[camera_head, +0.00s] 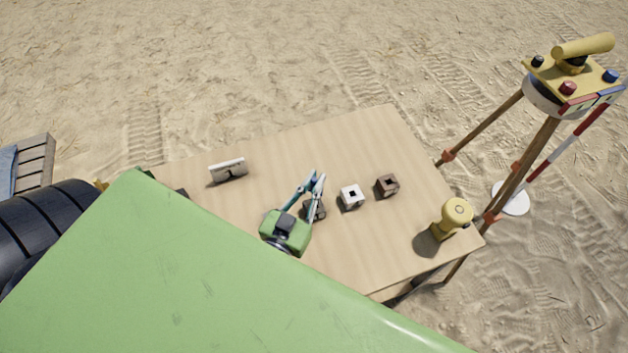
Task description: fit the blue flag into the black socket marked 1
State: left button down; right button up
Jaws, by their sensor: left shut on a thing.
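My left gripper (314,182) reaches in over the table. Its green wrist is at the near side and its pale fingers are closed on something. A thin blue-teal strip shows at the fingers; it looks like the blue flag, but it is too small to make out its shape. A dark socket block (315,212) stands on the table right by the fingers, partly covered by them. I cannot read any number on it, or tell whether the flag touches it. My right gripper is not in view.
A white socket block (345,203) and a brown socket block (388,192) stand to the right on the wooden table (330,145). A grey-white block (228,174) stands at the left, a yellow object (441,230) near the right corner. A tripod (546,137) stands beyond the right edge.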

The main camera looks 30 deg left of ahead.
pick_arm(q)
jog(key=shift+f+b, duration=0.5)
jog(key=shift+f, duration=0.3)
jog(key=c, duration=2.1)
grip_release()
jog(key=shift+r, duration=0.1)
jog(key=s, duration=1.2)
jog(key=shift+d, duration=0.35)
